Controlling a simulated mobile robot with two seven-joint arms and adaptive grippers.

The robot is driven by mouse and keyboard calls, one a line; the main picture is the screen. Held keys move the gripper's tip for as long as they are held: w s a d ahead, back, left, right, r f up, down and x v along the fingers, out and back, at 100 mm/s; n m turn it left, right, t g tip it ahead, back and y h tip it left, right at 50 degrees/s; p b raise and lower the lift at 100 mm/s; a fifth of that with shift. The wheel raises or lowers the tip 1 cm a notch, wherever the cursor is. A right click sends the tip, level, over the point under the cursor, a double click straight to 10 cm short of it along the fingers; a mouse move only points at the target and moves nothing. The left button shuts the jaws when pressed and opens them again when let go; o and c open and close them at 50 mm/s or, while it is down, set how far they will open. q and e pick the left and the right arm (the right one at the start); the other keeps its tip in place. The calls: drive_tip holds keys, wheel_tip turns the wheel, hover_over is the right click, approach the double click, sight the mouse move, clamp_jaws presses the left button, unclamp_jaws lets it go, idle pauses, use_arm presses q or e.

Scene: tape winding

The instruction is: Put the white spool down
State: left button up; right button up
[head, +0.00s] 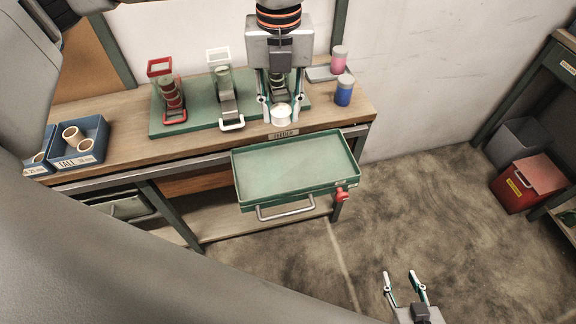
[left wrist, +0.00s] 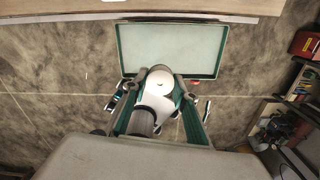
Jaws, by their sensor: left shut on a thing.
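My left gripper (head: 281,110) hangs in from the top of the head view, its two fingers closed around the white spool (head: 282,117). In the head view the spool appears in line with the table's front edge, just behind the green tray (head: 290,143). In the left wrist view the round white spool (left wrist: 159,80) sits between the fingers and overlaps the near edge of the tray (left wrist: 172,27). Its exact height is hard to tell, but no surface shows touching it. My right gripper (head: 400,273) is open and empty at the bottom right, over the floor.
A green board (head: 188,127) on the table (head: 118,160) carries a red-framed stand (head: 174,117) and a white-framed stand (head: 230,122). Pink (head: 339,60) and blue (head: 344,92) jars stand right. A blue bin (head: 95,132) holds rolls. The tray is empty.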

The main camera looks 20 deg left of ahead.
sight(282, 169)
use_arm(q)
wheel_tip(282, 169, down, 17)
drive_tip(key=shift+f+b, duration=0.2)
drive_tip(key=shift+b, duration=0.25)
drive_tip(key=shift+f, duration=0.15)
drive_tip(key=o, duration=0.8)
drive_tip(key=shift+a, duration=0.1)
drive_tip(key=shift+o, duration=0.2)
drive_tip(key=shift+w+r, duration=0.1)
drive_tip(key=shift+r, duration=0.35)
wheel_tip(282, 169, up, 11)
drive_tip(key=shift+r+p, duration=0.2)
drive_tip(key=shift+p, duration=0.2)
